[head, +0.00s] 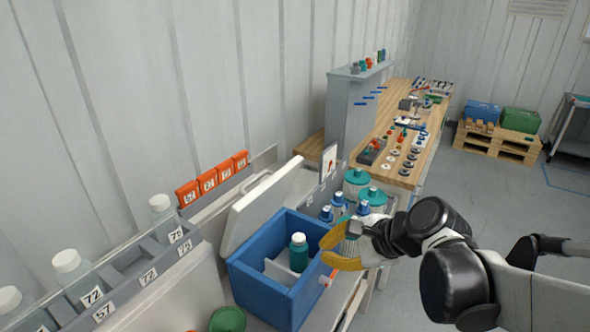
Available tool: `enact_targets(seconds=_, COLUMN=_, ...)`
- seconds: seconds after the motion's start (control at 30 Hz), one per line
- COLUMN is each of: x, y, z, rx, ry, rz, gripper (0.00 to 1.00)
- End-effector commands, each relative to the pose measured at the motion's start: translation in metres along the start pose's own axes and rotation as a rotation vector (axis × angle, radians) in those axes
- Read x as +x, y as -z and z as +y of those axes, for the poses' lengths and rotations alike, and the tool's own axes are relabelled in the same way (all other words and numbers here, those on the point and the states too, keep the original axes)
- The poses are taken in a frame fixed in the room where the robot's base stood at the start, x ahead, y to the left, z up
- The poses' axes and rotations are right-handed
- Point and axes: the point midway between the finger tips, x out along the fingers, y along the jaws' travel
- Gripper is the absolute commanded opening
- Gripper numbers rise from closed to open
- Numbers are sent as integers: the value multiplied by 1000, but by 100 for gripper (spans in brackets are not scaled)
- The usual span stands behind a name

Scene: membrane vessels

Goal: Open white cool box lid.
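The cool box (268,296) is a blue open-topped box with a white lid (262,204). The lid stands raised and tilted back along the box's back left side, with a handle on its upper edge. Inside the box are a teal bottle with a white cap (298,252) and a pale divider. My gripper (326,250), with yellow fingers, is at the box's right rim, apart from the lid. The overlap of its fingers hides whether they are parted, and I cannot tell whether it touches the rim.
A grey rack (128,268) with numbered slots and white-capped bottles stands at left. Orange numbered tags (208,181) line the wall. Several teal- and blue-capped bottles (357,180) stand behind my gripper. A wooden bench (401,170) with small parts lies beyond.

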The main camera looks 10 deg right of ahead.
Motion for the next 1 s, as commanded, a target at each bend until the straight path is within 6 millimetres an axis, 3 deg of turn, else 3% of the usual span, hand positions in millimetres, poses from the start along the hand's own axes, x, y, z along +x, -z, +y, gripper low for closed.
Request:
enact_targets(seconds=0.03, x=-3, y=-2, z=-20, rx=139, ry=21, rz=-50, gripper=0)
enact_targets(seconds=0.13, x=-2, y=-5, z=-49, rx=432, ry=52, rz=-170, gripper=0)
enact_targets(seconds=0.33, x=-4, y=-5, z=-80, rx=802, ry=58, rz=-347, gripper=0)
enact_targets(seconds=0.57, x=8, y=-8, z=-86, rx=875, ry=51, rz=-388, gripper=0)
enact_targets(seconds=1.0, x=91, y=-36, z=-102, rx=869, ry=51, rz=-386, gripper=0)
